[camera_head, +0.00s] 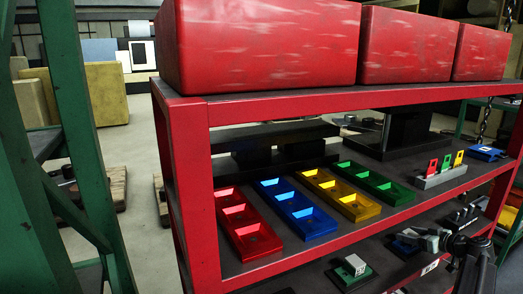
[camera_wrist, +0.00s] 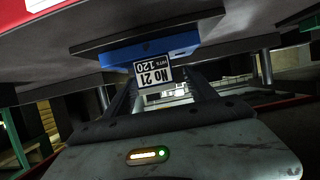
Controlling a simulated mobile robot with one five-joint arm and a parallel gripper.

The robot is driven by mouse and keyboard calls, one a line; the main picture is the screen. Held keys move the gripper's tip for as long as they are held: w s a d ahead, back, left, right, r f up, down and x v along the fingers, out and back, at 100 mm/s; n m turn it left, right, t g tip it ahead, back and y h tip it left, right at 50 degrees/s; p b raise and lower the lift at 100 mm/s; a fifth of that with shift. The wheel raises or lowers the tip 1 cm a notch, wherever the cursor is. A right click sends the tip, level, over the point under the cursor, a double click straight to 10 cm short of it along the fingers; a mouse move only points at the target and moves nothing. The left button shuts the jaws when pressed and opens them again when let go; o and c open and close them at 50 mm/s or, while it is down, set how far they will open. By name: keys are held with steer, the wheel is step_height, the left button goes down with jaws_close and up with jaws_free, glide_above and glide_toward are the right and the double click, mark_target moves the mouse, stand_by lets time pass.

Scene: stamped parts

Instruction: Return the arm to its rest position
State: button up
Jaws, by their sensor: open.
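My arm (camera_head: 475,258) is at the lower right of the head view, in front of the red rack. My gripper (camera_head: 420,238) is small there, beside the lower shelf, and reaches left. In the wrist view my gripper (camera_wrist: 160,88) is open, with its two dark fingers apart. A blue part (camera_wrist: 150,52) with a white label reading "No 21" shows beyond the fingers, upside down in that picture. I see nothing held between the fingers. Whether the fingers touch the blue part cannot be told.
The red rack (camera_head: 190,150) has large red bins (camera_head: 265,45) on top. Its middle shelf carries red (camera_head: 247,228), blue (camera_head: 297,208), yellow (camera_head: 340,195) and green (camera_head: 375,182) trays. A green upright (camera_head: 85,130) stands at left. A small block (camera_head: 352,267) sits on the lower shelf.

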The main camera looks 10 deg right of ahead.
step_height(320, 180, up, 9)
steer(key=p, duration=0.6)
steer(key=shift+s+d+f+p, duration=0.1)
steer(key=shift+s+f+p, duration=0.05)
steer(key=shift+p, duration=0.25)
steer(key=shift+f, duration=0.2)
